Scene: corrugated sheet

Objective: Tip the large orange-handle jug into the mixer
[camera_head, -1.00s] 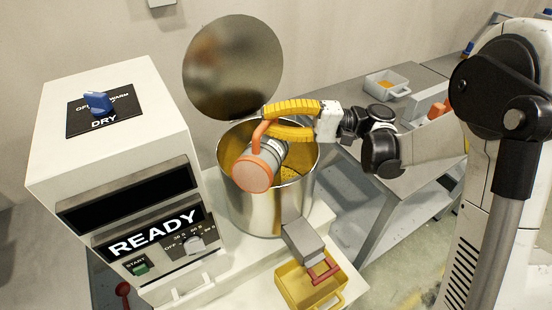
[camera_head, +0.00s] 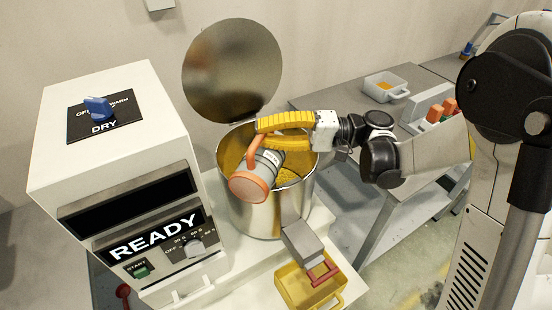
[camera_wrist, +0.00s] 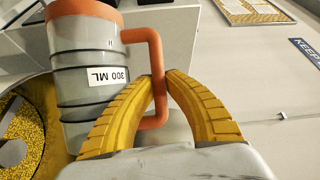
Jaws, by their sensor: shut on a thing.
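The jug (camera_head: 266,168) is grey with an orange handle, orange base and dark bands. It is tilted over the open mixer pot (camera_head: 272,212), its orange base toward the camera and its mouth inside the rim. In the wrist view the jug (camera_wrist: 82,95) carries a "300 ML" label. My gripper (camera_head: 262,135), with yellow ribbed fingers, is shut on the jug's handle; the fingers (camera_wrist: 160,82) meet around it in the wrist view. Yellow granular material shows in the pot, also at left in the wrist view. What is left inside the jug is hidden.
The mixer's round lid (camera_head: 232,70) stands open behind the pot. The control box (camera_head: 125,170) at left reads READY. A yellow bin (camera_head: 300,292) sits below a grey spout (camera_head: 302,242). A grey table (camera_head: 330,100) behind holds a white tray (camera_head: 385,88) and a rack with orange-handled items (camera_head: 436,112).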

